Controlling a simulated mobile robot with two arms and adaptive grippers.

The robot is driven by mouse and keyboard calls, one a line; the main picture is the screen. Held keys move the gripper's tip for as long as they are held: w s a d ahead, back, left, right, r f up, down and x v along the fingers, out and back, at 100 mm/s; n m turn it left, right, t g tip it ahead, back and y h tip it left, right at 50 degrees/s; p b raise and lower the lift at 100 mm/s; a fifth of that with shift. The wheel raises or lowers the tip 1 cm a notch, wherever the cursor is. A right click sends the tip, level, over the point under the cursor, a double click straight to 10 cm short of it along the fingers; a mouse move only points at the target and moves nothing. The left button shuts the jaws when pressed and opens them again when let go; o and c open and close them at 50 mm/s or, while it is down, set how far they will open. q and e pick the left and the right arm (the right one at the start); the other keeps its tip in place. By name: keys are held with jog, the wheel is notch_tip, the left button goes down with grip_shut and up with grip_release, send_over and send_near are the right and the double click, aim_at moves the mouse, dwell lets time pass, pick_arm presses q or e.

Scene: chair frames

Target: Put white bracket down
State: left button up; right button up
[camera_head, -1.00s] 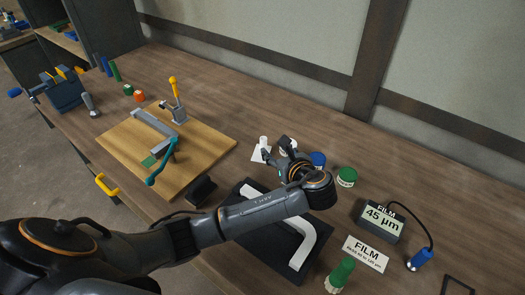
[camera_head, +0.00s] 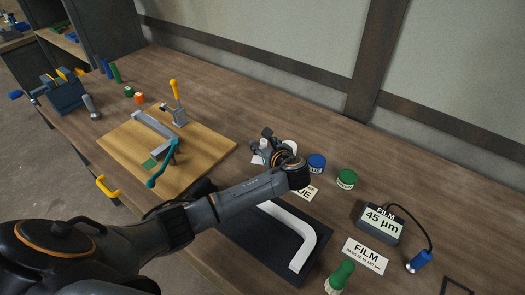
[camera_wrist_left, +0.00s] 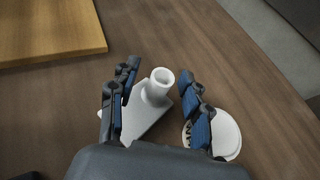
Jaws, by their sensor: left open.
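The white bracket (camera_head: 310,234), a bent L-shaped bar, lies on a black mat (camera_head: 262,240). Its left end is hidden by my left arm, and no gripper touches it. My left gripper (camera_head: 264,146) is beyond the mat. In the left wrist view its fingers (camera_wrist_left: 160,78) are open on either side of a short white upright tube (camera_wrist_left: 158,86) on a flat white piece (camera_wrist_left: 137,118). I see a gap between the fingers and the tube.
A white round lid (camera_wrist_left: 226,136) lies beside the right finger. A wooden board (camera_head: 203,151) with a clamp is at left.

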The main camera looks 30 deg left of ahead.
pick_arm(q)
grip_shut()
jog(key=shift+r, duration=0.1)
